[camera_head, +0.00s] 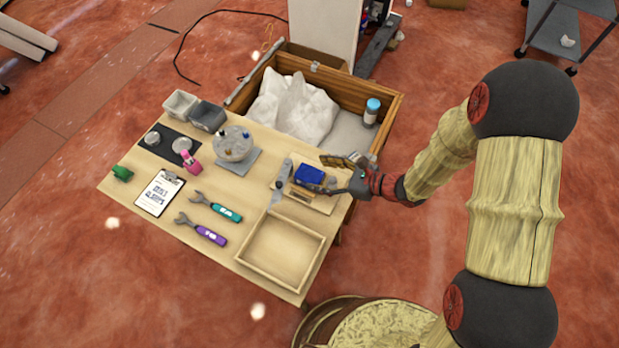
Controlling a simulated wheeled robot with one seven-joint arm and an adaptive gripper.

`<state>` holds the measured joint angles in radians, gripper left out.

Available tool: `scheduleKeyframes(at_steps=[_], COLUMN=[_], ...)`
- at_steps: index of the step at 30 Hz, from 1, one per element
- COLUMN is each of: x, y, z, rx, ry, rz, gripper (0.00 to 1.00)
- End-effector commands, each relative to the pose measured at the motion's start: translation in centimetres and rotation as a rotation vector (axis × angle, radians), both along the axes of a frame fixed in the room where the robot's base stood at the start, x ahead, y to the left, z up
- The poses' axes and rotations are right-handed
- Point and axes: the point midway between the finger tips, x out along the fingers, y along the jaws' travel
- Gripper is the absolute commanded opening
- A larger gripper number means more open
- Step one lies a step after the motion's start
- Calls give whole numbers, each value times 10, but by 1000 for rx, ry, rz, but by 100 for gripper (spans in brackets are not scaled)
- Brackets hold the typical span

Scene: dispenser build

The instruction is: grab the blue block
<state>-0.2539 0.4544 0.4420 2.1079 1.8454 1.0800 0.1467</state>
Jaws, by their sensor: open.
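The blue block (310,174) sits at the right side of the wooden table, on or in a small wooden fixture (318,203) with grey metal parts beside it. My gripper (332,174) is open and reaches in from the right, right at the block. One finger shows behind the block's right end and another in front of it. I cannot tell whether the fingers touch the block. Part of the block's right end is hard to make out behind the gripper.
An empty wooden tray (257,275) lies at the table's front right. A round grey dispenser part (233,144) stands left of the block. Wrenches (226,213), a clipboard (158,197) and bins (181,104) lie further left. A wooden crate (391,95) with white bags and a bottle (371,113) stands behind.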

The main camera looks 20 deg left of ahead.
Motion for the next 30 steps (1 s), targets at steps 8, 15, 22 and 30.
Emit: scheduleKeyframes(at_steps=[8, 15, 22, 30], x=[-2, 0, 0, -1], y=[32, 38, 38, 38], z=[-23, -24, -24, -24], rx=[-1, -1, -1, -1], ry=[0, 1, 1, 0], rz=[4, 1, 1, 2], gripper=[64, 64, 56, 40])
